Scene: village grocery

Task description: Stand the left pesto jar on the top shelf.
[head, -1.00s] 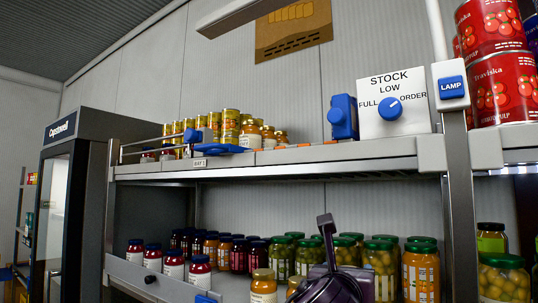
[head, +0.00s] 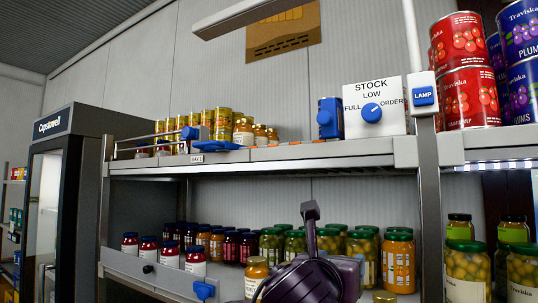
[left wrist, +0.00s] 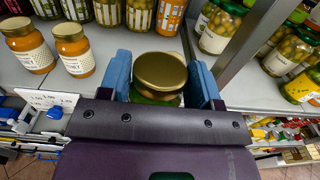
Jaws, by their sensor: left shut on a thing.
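In the left wrist view a jar with a gold lid (left wrist: 160,70) and some green below it sits between the blue fingers of my left gripper (left wrist: 162,64). The fingers are shut on its sides. Its label is hidden. In the head view, a gold lid that appears to be this jar's (head: 385,297) just shows at the bottom edge, left of the post; my purple wrist is left of it and my fingers are out of frame. The top shelf (head: 330,150) is above, with a bare stretch along its front. My right gripper is not in view.
Gold-lidded jars and cans (head: 243,130) stand at the top shelf's left, near a blue piece (head: 222,145). A post (head: 429,220) bounds the bay. Honey jars (left wrist: 72,48) stand below.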

